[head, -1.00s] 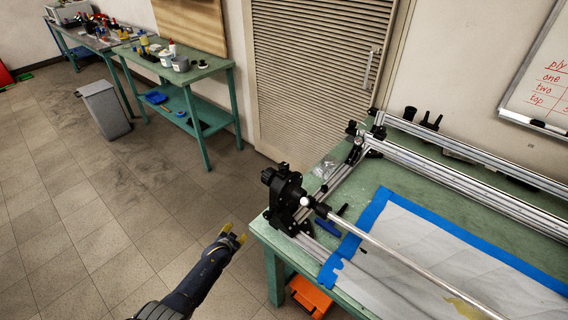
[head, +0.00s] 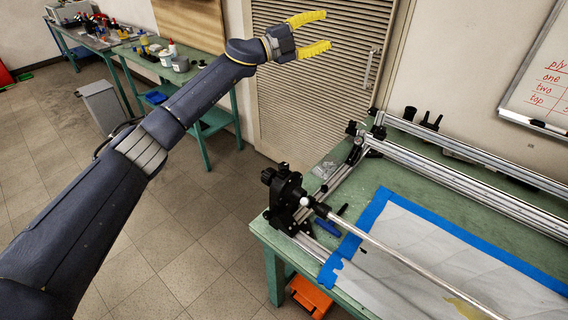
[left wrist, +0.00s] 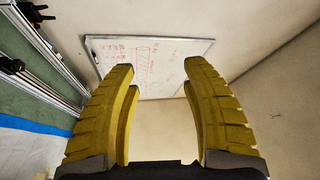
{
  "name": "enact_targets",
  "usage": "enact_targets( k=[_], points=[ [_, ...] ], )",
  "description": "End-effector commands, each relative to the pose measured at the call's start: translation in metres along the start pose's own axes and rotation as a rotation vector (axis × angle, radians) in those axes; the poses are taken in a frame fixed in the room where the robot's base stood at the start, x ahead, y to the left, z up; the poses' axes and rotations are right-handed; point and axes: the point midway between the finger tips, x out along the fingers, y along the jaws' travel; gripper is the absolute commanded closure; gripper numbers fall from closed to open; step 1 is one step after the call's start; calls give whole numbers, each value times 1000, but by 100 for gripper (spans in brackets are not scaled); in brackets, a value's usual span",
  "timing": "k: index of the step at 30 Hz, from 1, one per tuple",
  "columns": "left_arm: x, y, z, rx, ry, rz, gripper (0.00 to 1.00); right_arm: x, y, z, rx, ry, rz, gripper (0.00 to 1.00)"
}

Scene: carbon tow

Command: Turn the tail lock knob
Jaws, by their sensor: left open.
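The black tail unit (head: 286,196) stands at the left end of the green bench, with a small black knob (head: 268,176) on its outer left side. It holds the end of a long metal rod (head: 390,254). My left gripper (head: 328,32) is raised high in front of the louvred door, above the tail unit in the picture and well apart from it. Its yellow fingers are spread and empty. They also show in the left wrist view (left wrist: 163,85), with nothing between them. My right gripper is in neither view.
The green bench (head: 330,174) carries aluminium rails (head: 470,170) and a sheet edged with blue tape (head: 366,218). An orange box (head: 310,296) is under it. A whiteboard (head: 545,85) hangs at right.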

Motion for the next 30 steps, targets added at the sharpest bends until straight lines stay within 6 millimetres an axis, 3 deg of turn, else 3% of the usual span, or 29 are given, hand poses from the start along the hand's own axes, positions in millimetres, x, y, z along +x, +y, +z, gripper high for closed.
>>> enact_targets(
  k=[1,5,9,12,16,22,25,30],
  points=[
    [11,-17,-30,50,67,55,52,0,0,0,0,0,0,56],
    [24,-28,-101,143,212,254,52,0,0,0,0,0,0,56],
    [14,-14,-157,219,289,550,52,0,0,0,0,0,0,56],
    [-9,7,-178,245,268,801,52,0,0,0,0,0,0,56],
    [-54,37,-180,226,143,1107,52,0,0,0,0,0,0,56],
    [-132,87,-161,80,-174,1469,52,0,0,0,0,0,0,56],
    [-160,96,-158,-4,-337,1567,52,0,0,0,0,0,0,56],
    [-187,95,-158,-147,-560,1630,52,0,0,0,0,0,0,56]
  ],
)
